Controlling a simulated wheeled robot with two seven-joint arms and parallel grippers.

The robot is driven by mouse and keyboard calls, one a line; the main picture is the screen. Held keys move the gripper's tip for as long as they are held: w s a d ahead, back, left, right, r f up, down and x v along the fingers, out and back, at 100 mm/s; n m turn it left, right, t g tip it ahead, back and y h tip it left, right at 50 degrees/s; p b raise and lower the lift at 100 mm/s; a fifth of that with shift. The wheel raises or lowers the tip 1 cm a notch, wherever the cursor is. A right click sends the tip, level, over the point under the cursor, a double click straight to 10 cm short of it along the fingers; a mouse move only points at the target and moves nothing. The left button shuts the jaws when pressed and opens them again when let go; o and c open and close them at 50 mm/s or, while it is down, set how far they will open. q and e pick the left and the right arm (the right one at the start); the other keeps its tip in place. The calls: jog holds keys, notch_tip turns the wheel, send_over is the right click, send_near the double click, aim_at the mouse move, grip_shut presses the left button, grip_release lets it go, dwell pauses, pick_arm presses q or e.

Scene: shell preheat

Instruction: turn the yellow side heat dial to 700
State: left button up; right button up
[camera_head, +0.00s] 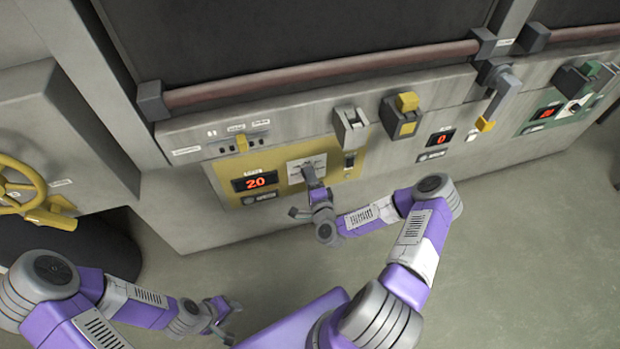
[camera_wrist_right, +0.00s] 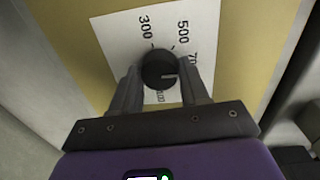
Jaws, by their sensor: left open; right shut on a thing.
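The black heat dial (camera_wrist_right: 158,68) sits on a white scale plate (camera_wrist_right: 115,35) on the yellow panel. In the right wrist view the plate shows 300, 500, a partly hidden 70-something and a small 100 below. A pale mark on the dial points toward the right of that view. My right gripper (camera_head: 312,180) is shut on the dial, one finger on each side. In the head view the gripper mostly hides the dial. The red display (camera_head: 255,182) on the yellow panel (camera_head: 228,164) reads 20. My left gripper (camera_head: 226,312) is open and empty, low over the floor.
A small yellow slider (camera_head: 241,143) is above the display. A grey lever block (camera_head: 351,125) and a yellow-grey switch (camera_head: 404,116) sit to the right. Farther right is a green panel (camera_head: 553,112). A yellow handwheel (camera_head: 22,190) is at left. Floor in front is clear.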

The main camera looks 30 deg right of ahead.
jog(key=o, duration=1.1)
jog(key=shift+c, duration=0.2)
jog(key=p+v, duration=0.1)
jog(key=v, duration=0.6)
jog(key=shift+s+p, duration=0.3)
jog(key=shift+a, duration=0.1)
